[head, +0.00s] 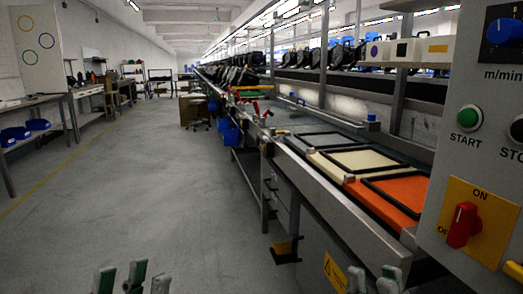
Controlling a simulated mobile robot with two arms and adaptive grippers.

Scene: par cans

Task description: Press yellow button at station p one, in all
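No station label reading p one can be made out. A small yellow-orange spot (423,33) shows on a pale box on the shelf at upper right, too small to identify as a button. A yellow-orange part (513,270) shows at the lower right edge, cut off by the frame. My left gripper (132,279) is at the bottom left over the floor, its green-and-grey fingertips apart and empty. My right gripper (374,280) is at the bottom, below the workbench edge, its fingertips apart and empty. Both are cut off below and touch nothing visible.
A grey control panel (440,190) fills the right, with a green START button (468,118), blue knob (505,30) and red rotary switch (462,225). The grey floor (150,190) on the left is open.

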